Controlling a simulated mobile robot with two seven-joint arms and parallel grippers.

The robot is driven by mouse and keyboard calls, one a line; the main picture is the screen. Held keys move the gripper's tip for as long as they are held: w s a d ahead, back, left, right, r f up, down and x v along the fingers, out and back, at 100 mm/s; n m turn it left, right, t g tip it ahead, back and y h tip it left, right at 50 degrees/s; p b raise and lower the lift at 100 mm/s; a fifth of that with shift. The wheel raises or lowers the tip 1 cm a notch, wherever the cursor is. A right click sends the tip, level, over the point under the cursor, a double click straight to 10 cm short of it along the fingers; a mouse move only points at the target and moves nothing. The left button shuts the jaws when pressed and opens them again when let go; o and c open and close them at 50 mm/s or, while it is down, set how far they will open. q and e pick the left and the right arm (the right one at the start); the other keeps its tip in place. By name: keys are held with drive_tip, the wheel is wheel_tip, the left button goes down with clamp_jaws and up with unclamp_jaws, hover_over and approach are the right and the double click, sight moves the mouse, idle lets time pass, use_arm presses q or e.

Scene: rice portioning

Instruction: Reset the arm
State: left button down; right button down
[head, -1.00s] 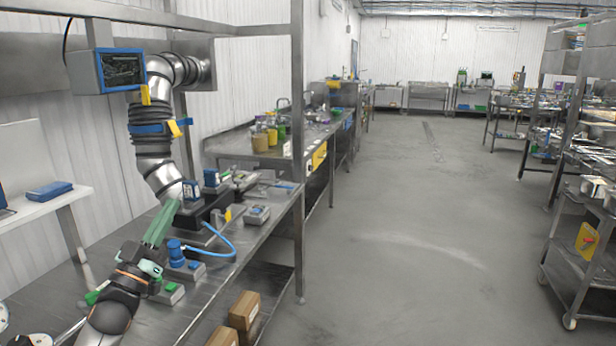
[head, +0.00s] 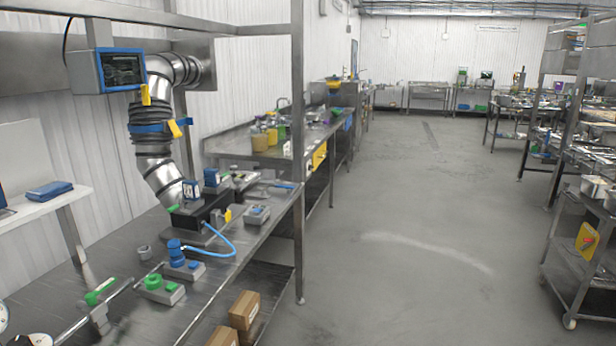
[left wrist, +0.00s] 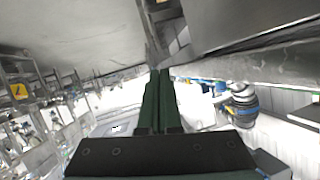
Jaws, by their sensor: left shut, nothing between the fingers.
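My left gripper (left wrist: 158,100) shows in the left wrist view, with its two long green fingers pressed together and nothing between them. It points away from the camera toward a grey surface and touches no object that I can make out. Neither gripper is in the head view. My right gripper is in no view.
The steel bench (head: 140,325) at left holds a device with a green knob (head: 162,288), one with a blue knob (head: 185,264) and a blue hose (head: 232,240). Cardboard boxes (head: 244,310) lie on its lower shelf. A wheeled rack (head: 580,255) stands at right; the floor (head: 400,240) between is clear.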

use_arm(q)
drive_tip(key=s+d+f+g, duration=0.2)
drive_tip(key=s+d+f, duration=0.2)
drive_tip(key=s, duration=0.9)
drive_tip(key=s+d+f+n+g+h, duration=0.1)
drive_tip(key=s+d+f, duration=0.4)
drive_tip(key=s, duration=0.8)
wheel_tip(320, 180, down, 2)
drive_tip(key=shift+g+h, duration=0.3)
drive_tip(key=shift+g, duration=0.3)
drive_tip(key=shift+a, duration=0.15)
